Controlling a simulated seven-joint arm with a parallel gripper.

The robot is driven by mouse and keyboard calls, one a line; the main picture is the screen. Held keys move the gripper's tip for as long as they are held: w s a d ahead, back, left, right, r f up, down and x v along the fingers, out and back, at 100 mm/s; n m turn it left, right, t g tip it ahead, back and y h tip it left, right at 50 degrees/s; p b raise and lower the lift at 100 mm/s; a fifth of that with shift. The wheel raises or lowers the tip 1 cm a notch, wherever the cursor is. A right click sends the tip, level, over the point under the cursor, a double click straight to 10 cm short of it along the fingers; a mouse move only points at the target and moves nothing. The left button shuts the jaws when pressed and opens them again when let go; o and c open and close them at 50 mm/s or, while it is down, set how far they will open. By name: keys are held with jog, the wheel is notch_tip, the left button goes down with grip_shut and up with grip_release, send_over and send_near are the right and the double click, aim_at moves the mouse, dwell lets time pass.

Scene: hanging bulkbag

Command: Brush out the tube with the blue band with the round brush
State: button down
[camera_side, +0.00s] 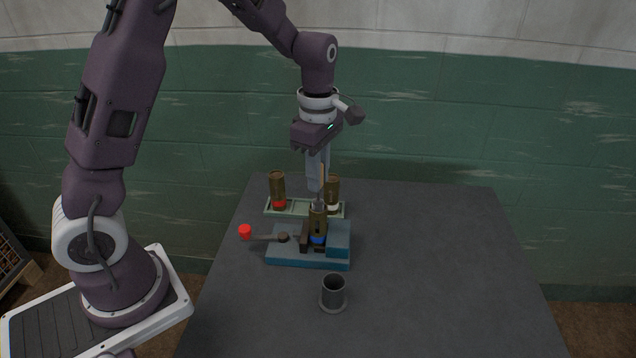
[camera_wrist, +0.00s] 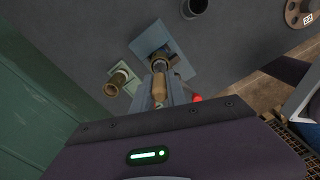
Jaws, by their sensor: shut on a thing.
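The brass-coloured tube with the blue band (camera_side: 318,228) stands upright in a blue clamp fixture (camera_side: 285,260). My gripper (camera_side: 318,182) points down just above that tube, shut on the round brush. The brush's wooden handle (camera_wrist: 158,88) shows between the fingers in the wrist view. Its lower end, grey and small in the side view, is at the tube's mouth; how deep it reaches is hidden. The tube's mouth (camera_wrist: 158,65) also shows beyond the fingers in the wrist view.
A pale green rack (camera_side: 298,208) behind the fixture holds a tube with a red band (camera_side: 278,188) and one with a white band (camera_side: 332,194). A lever with a red knob (camera_side: 245,232) sticks out left. A grey flanged cup (camera_side: 333,292) stands in front. The table's right side is clear.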

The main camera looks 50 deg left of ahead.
jog(key=shift+r, duration=0.1)
jog(key=shift+r, duration=4.35)
jog(key=shift+f, duration=0.1)
